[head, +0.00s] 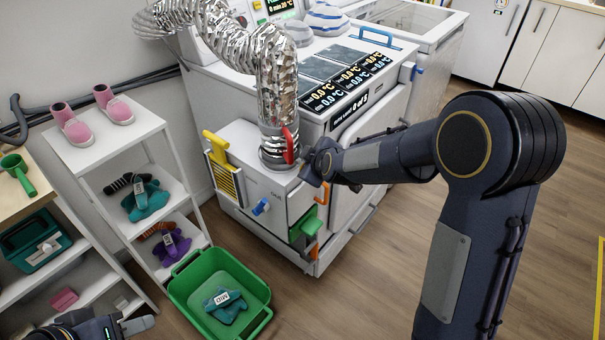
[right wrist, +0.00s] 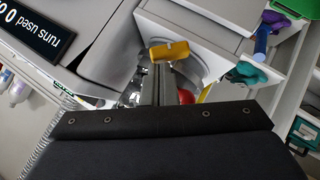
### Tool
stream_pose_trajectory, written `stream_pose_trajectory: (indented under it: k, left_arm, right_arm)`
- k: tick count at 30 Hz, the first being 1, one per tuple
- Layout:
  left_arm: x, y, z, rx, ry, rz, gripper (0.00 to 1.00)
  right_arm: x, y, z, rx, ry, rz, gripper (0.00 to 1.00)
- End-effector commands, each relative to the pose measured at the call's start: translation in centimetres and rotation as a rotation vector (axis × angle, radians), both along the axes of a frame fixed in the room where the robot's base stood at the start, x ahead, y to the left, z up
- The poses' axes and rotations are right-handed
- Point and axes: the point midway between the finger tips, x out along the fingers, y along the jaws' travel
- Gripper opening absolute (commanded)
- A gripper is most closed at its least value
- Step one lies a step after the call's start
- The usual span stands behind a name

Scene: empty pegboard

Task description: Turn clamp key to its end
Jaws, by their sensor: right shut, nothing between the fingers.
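The clamp key, a red lever (head: 288,146), stands upright at the collar where the silver foil duct (head: 278,85) meets the white box (head: 262,185). My right gripper (head: 318,170) is at the front right of the key, partly hidden by its own arm. In the right wrist view its fingers (right wrist: 157,84) are together and empty. A small red part (right wrist: 186,97), likely the key, shows just right of the fingers; I cannot tell whether they touch. My left gripper (head: 136,324) is low at the bottom left, cut by the frame edge, far from the key.
The box has a yellow handle (head: 215,140), a blue knob (head: 261,207) and an orange handle (head: 322,193), which also shows beyond the fingers in the right wrist view (right wrist: 168,50). A green bin (head: 180,290) and white shelves (head: 100,158) stand left. The floor at right is clear.

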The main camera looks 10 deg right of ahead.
Motion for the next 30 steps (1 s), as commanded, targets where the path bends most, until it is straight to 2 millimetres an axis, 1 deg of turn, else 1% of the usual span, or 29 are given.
stream_pose_trajectory:
  k: [1, 5, 14, 16, 23, 30]
  left_arm:
    - [0.0, 0.0, -0.5, 0.0, 0.0, 0.0, 0.36]
    - [0.0, 0.0, -1.1, 0.0, 0.0, 0.0, 0.36]
    - [0.0, 0.0, -2.6, 0.0, 0.0, 0.0, 0.36]
    - [0.0, 0.0, -2.9, 0.0, 0.0, 0.0, 0.36]
    - [0.0, 0.0, -4.3, 0.0, 0.0, 0.0, 0.36]
    - [0.0, 0.0, -5.8, 0.0, 0.0, 0.0, 0.36]
  right_arm:
    - [0.1, -0.2, -0.2, 0.022, 0.015, -0.002, 0.0]
    - [0.2, -0.3, -0.2, 0.075, 0.057, -0.003, 0.0]
    - [0.4, -0.7, -0.2, 0.28, 0.214, -0.006, 0.0]
    - [0.4, -0.5, -0.1, 0.284, 0.22, 0.001, 0.0]
    - [0.6, -0.7, -0.2, 0.281, 0.218, 0.001, 0.0]
    - [1.0, -1.4, -0.3, 0.392, 0.303, -0.002, 0.0]
